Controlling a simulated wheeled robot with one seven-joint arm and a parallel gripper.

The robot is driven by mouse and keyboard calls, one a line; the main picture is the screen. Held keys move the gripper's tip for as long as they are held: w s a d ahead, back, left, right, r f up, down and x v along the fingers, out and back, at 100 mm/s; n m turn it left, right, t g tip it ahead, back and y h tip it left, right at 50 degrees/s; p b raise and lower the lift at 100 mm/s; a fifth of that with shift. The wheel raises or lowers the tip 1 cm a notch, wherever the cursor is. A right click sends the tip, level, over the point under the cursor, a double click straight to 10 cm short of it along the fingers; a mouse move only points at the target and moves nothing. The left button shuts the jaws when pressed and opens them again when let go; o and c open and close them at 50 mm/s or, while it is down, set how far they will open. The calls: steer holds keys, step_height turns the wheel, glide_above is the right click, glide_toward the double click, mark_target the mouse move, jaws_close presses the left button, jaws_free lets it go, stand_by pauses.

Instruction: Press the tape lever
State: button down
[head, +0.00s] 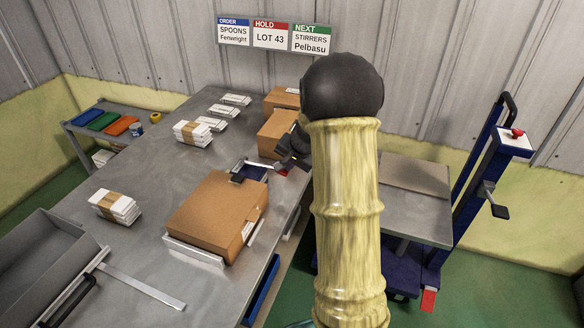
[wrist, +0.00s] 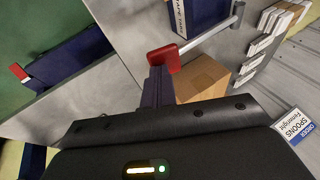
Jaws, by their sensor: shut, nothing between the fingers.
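The tape lever is a silver bar with a red end (wrist: 165,57) in the wrist view, beside the dark blue tape unit (wrist: 193,14). In the head view the lever's bar (head: 262,164) crosses above the tape unit (head: 249,174), behind the large carton, and its red end shows at the table's right edge. My gripper (wrist: 157,78) is shut and empty, with its fingers right at the red end; I cannot tell whether they touch it. In the head view my gripper (head: 288,163) is dark and partly hidden by my arm.
A large brown carton (head: 215,212) sits just in front of the tape unit. More cartons (head: 277,133) stand behind it. White bundles (head: 193,134) lie on the metal table. A blue lift cart (head: 470,200) stands to the right, a grey tray (head: 45,262) at front left.

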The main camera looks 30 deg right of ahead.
steer(key=shift+s+f+b, duration=0.25)
steer(key=shift+f+b, duration=0.1)
steer(key=shift+f, duration=0.2)
steer(key=shift+d, duration=0.1)
steer(key=w+d+p+v, duration=0.1)
steer(key=p+v, duration=0.2)
steer(key=v, duration=1.1)
steer(key=shift+r, duration=0.3)
stand_by(0.3)
steer(key=s+a+r+n+g+p, duration=0.2)
steer(key=s+a+n+p, duration=0.8)
steer(key=s+a, duration=0.7)
steer(key=shift+s+a+r+n+g+h+p, duration=0.3)
steer(key=shift+s+a+r+g+p, duration=0.1)
steer(key=shift+a+g, duration=0.25)
